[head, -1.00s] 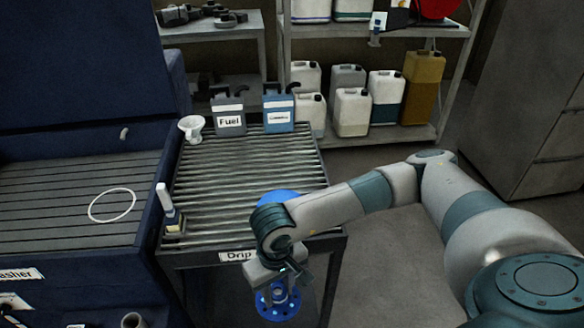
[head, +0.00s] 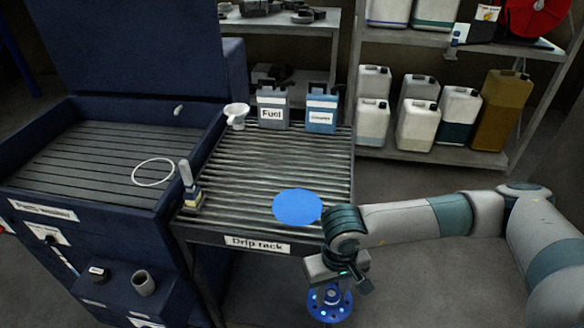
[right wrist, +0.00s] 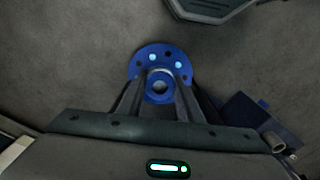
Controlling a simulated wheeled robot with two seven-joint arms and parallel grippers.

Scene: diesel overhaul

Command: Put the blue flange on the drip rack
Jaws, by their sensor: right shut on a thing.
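The blue flange (head: 330,302) is a round plate with bolt holes and a raised hub. My right gripper (head: 338,283) is shut on it and holds it in the air, in front of and below the front right corner of the drip rack (head: 230,155). In the right wrist view, the flange (right wrist: 160,62) shows with both fingers of the gripper (right wrist: 160,88) at its hub. The rack is a slatted table with a "Drip rack" label on its front. A flat plain blue disc (head: 297,207) shows at its front right. My left gripper is out of view.
A fuel can (head: 273,106), a blue can (head: 320,110) and a white funnel (head: 237,115) stand at the rack's back. A brush-like tool (head: 190,186) is at its front left. The parts washer (head: 110,245) adjoins on the left. The rack's middle is clear.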

